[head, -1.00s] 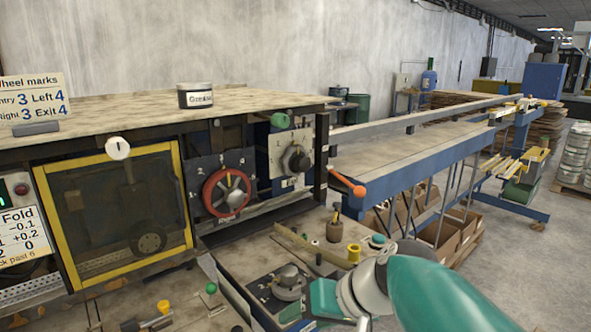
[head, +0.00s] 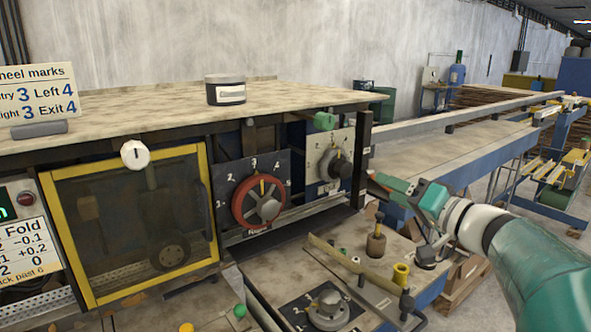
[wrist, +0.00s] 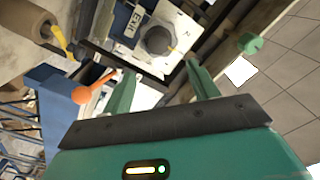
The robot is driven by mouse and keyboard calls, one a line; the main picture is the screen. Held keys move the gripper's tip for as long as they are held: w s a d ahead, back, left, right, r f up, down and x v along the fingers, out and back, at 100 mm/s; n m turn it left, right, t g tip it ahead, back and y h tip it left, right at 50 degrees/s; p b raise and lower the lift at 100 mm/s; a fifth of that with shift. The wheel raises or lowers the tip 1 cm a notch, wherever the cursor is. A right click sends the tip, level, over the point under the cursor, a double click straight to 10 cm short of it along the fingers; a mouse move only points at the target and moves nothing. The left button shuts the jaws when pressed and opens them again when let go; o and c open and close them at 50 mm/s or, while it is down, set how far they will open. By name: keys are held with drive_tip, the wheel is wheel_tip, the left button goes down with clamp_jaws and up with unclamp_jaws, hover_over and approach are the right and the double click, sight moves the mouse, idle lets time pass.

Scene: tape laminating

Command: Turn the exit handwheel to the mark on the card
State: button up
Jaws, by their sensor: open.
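The exit handwheel (head: 337,167) is a dark grey wheel with a knob on a pale numbered plate (head: 314,188) at the machine's right end. It also shows in the wrist view (wrist: 157,40), beside an EXIT label (wrist: 134,22). Its exact setting is too small to read. The card (head: 45,97) at the far left reads "Exit 4". My gripper (head: 378,182) is open and empty, just right of the wheel and apart from it. In the wrist view its fingers (wrist: 161,80) are spread, with the wheel beyond and between them.
A red handwheel (head: 257,203) sits left of the exit plate. An orange lever (wrist: 88,92) stands close to my left finger in the wrist view. A green knob (head: 324,121) juts out above the exit plate. A jar (head: 226,90) stands on the machine top.

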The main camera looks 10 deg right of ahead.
sight(348, 171)
drive_tip(key=x, duration=1.2)
drive_tip(key=shift+w+d, duration=0.1)
drive_tip(key=c, duration=1)
